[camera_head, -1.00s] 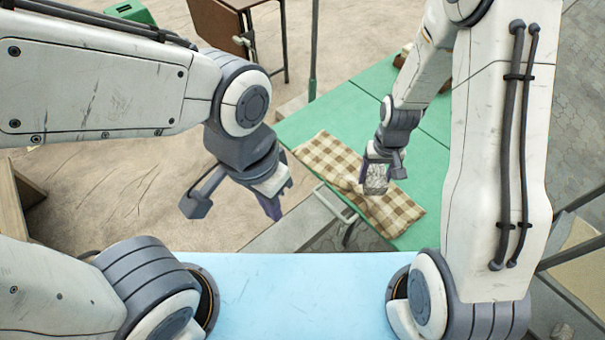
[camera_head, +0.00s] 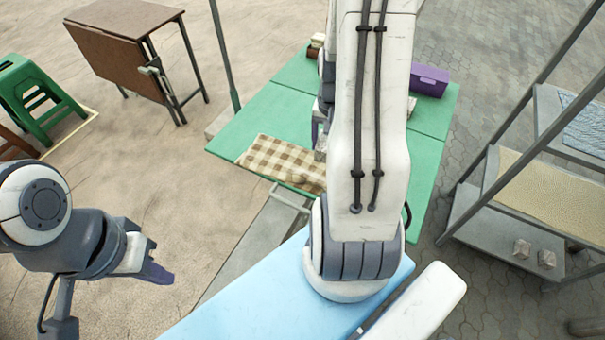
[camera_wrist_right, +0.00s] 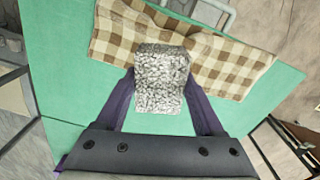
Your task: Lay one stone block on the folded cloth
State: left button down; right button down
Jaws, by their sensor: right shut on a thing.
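A rough grey stone block (camera_wrist_right: 160,92) is between the purple fingers of my right gripper (camera_wrist_right: 160,76), which is shut on it. In the right wrist view the block overlaps the edge of the brown-and-cream checked cloth (camera_wrist_right: 225,65); its height above the cloth cannot be told. The cloth also lies on the green table in the head view (camera_head: 272,158), partly hidden behind my right arm. That arm hides most of the right gripper there. My left gripper (camera_head: 155,270) hangs at the lower left, away from the cloth, with no object seen in it; its opening is unclear.
The green table (camera_head: 245,125) holds a purple box (camera_head: 430,80) at the back right. A brown folding table (camera_head: 125,50) and green stool (camera_head: 35,95) stand at the back left.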

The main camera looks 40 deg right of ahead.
jog(key=s+d+m, duration=0.3)
jog(key=s+d, duration=0.1)
jog(key=w+a+f, duration=0.2)
jog(key=w, duration=0.1)
jog(key=w+a+f, duration=0.2)
jog(key=w, duration=0.1)
jog(key=w+a+f, duration=0.1)
jog(key=w+a, duration=0.1)
jog(key=w, duration=0.1)
jog(key=shift+a+f, duration=0.4)
jog(key=shift+w+a+f, duration=0.1)
jog(key=shift+f, duration=0.1)
jog(key=shift+f+b, duration=0.3)
jog(key=shift+f, duration=1.55)
jog(key=shift+f+b, duration=0.35)
jog(key=shift+f, duration=0.2)
jog(key=shift+f, duration=0.1)
